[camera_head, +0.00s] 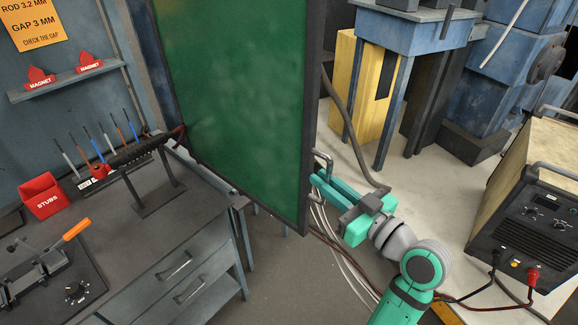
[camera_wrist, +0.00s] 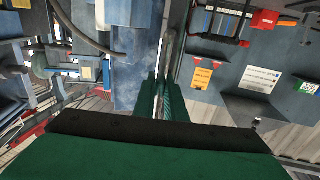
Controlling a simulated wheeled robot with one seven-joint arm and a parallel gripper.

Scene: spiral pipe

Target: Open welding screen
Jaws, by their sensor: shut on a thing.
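The welding screen (camera_head: 235,95) is a tall green panel in a dark frame, standing at the right end of the workbench in the head view. A grey bar handle (camera_head: 325,157) sticks out from its right edge. My gripper (camera_head: 318,178) is shut on this handle, to the right of the screen's lower right part. In the wrist view my two green fingers (camera_wrist: 164,92) close around the grey handle (camera_wrist: 170,48). The fingers hide part of the handle. The screen's hinged side and top are partly out of view.
The workbench (camera_head: 205,215) at left holds a red stubs box (camera_head: 42,195), a rod rack (camera_head: 135,152) and a clamp fixture (camera_head: 45,265). A welding machine (camera_head: 535,215) stands at right. A yellow cabinet (camera_head: 362,85) stands behind the screen. Cables (camera_head: 335,245) hang below my gripper.

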